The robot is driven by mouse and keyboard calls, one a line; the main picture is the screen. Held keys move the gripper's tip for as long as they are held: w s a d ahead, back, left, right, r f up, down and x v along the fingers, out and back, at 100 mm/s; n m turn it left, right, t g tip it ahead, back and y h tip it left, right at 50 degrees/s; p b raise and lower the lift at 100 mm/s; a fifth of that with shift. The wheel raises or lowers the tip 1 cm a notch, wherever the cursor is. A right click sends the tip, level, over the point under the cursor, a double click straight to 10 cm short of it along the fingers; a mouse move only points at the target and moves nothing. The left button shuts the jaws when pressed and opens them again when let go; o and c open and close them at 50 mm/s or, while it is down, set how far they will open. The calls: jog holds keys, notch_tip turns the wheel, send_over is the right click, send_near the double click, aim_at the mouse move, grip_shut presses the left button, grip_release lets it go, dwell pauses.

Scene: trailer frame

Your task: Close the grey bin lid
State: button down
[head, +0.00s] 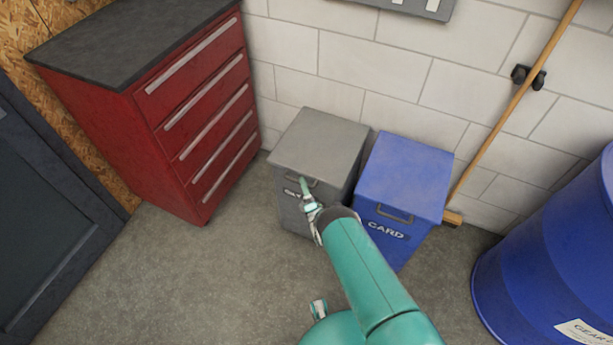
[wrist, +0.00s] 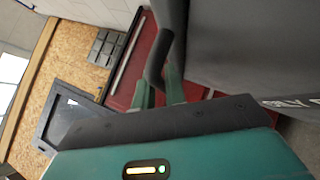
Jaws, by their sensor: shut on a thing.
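The grey bin (head: 345,198) stands against the wall, left of the blue bin. Its grey lid (head: 320,143) lies over the top and looks about level; I cannot tell whether a small gap is left under it. My gripper (head: 306,192) is at the bin's front, by the lid's handle (head: 300,181). In the wrist view the fingers (wrist: 162,88) are shut on the dark handle (wrist: 158,58), with the grey bin's surface (wrist: 235,45) close on the right. My gripper hides part of the bin's front lettering in the head view.
The blue bin (head: 402,176) marked CARD stands close on the right. A red drawer cabinet (head: 180,120) stands at left, a blue drum (head: 550,260) at right. A broom (head: 500,125) leans on the wall. The floor (head: 220,280) in front is mostly clear.

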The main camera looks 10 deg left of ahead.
jog(key=shift+w+d+f, duration=0.15)
jog(key=shift+d+f, duration=0.1)
jog(key=shift+f, duration=0.4)
jog(key=shift+s+f, duration=0.3)
jog(key=shift+f, duration=0.1)
jog(key=c, duration=1.5)
grip_release()
jog(key=shift+f, duration=0.1)
jog(key=shift+o, duration=0.2)
jog(key=shift+r, duration=0.2)
jog(key=shift+w+a+r, duration=0.1)
jog(key=shift+a+r, duration=0.05)
jog(key=v, duration=1.3)
jog(key=shift+s+d+f, duration=0.2)
jog(key=shift+f, duration=0.15)
